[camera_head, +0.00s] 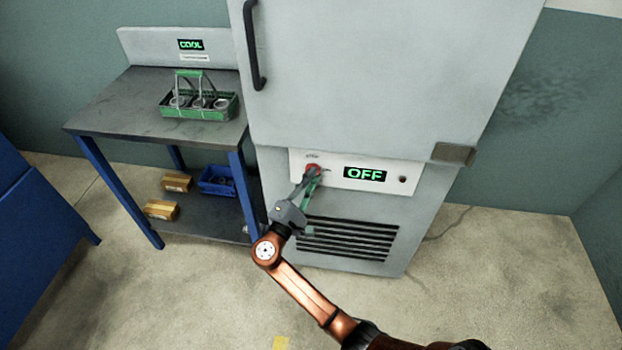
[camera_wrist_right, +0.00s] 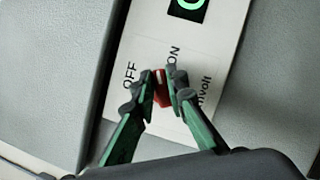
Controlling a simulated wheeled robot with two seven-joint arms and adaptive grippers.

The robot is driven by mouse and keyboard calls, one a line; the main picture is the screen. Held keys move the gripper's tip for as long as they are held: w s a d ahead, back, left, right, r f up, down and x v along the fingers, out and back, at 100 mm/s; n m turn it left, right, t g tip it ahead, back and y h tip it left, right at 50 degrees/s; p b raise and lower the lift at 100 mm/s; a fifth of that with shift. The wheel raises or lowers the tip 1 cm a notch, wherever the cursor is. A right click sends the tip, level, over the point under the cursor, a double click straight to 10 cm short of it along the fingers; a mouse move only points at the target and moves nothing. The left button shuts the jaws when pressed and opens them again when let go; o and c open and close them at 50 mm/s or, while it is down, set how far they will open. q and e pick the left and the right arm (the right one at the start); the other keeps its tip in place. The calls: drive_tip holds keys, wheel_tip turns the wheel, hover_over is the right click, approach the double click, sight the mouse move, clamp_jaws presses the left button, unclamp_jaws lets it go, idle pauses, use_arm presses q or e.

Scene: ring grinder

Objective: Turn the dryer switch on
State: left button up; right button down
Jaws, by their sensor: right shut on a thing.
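The dryer (camera_head: 360,80) is a tall grey cabinet with a white control panel (camera_head: 410,172) low on its front. The panel's display (camera_head: 365,174) reads OFF in green. The red dryer switch (camera_head: 312,168) sits at the panel's left side. My right gripper (camera_head: 313,176) reaches up to it. In the right wrist view the green fingers (camera_wrist_right: 160,88) are shut on the red switch (camera_wrist_right: 161,92), one on each side. OFF and ON labels show on the panel beside it. The fingers hide part of the switch. My left gripper is not in view.
A workbench (camera_head: 110,105) with blue legs stands left of the dryer. It bears a green carrier (camera_head: 205,112) with several rings. A blue bin (camera_head: 216,181) and yellow boxes (camera_head: 162,209) are on its lower shelf. A blue cabinet (camera_head: 40,245) is at far left.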

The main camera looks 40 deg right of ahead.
use_arm(q)
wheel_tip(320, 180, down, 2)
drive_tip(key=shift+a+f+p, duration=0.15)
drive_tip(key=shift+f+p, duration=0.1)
drive_tip(key=shift+p, duration=0.15)
use_arm(e)
drive_tip(key=m, duration=0.2)
drive_tip(key=m+g+y, duration=0.1)
drive_tip(key=m, duration=0.3)
drive_tip(key=shift+f+g+y, duration=0.25)
drive_tip(key=shift+g+y, duration=0.05)
drive_tip(key=c, duration=1.9)
unclamp_jaws()
drive_tip(key=shift+c, duration=0.2)
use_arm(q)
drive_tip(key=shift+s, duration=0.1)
